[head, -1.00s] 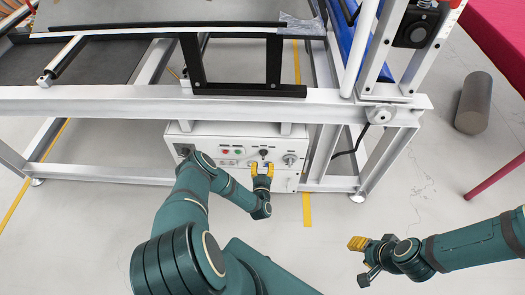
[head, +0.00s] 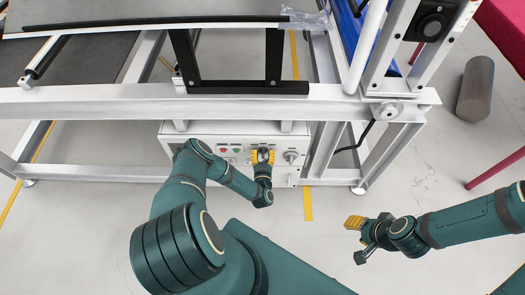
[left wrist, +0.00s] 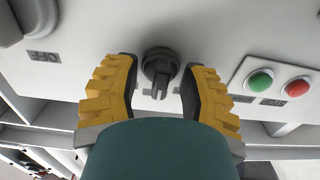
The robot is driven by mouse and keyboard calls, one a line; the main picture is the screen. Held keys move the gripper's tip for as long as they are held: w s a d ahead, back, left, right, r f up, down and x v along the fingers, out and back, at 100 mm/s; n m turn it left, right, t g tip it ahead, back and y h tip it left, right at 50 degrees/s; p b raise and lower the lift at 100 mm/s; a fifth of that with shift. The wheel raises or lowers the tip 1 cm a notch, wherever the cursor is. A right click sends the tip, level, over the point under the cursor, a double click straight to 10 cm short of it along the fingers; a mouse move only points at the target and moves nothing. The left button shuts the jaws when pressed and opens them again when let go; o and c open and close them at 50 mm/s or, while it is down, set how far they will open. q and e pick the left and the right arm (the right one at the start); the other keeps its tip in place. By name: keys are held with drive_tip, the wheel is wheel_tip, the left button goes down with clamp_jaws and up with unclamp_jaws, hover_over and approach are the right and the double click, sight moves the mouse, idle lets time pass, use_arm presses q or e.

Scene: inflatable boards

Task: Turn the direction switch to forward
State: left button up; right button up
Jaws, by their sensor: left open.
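The direction switch, a dark rotary knob (left wrist: 160,68), sits on the pale control panel (left wrist: 215,35). In the left wrist view its handle lies between the two yellow fingers of my left gripper (left wrist: 160,90), with a gap on each side. In the head view my left gripper (head: 263,157) is at the panel (head: 180,130), around the dark knob (head: 263,150). It is open. My right gripper (head: 354,228) hangs over the floor at the right, away from the panel; its finger gap is too small to judge.
A green button (left wrist: 259,81) and a red button (left wrist: 296,88) sit beside the knob, and another grey knob (head: 291,156) is to its right in the head view. The white machine frame (head: 90,105) runs above the panel.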

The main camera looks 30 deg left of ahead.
use_arm(q)
drive_tip(key=shift+r, duration=0.1)
clamp_jaws()
idle(0.3)
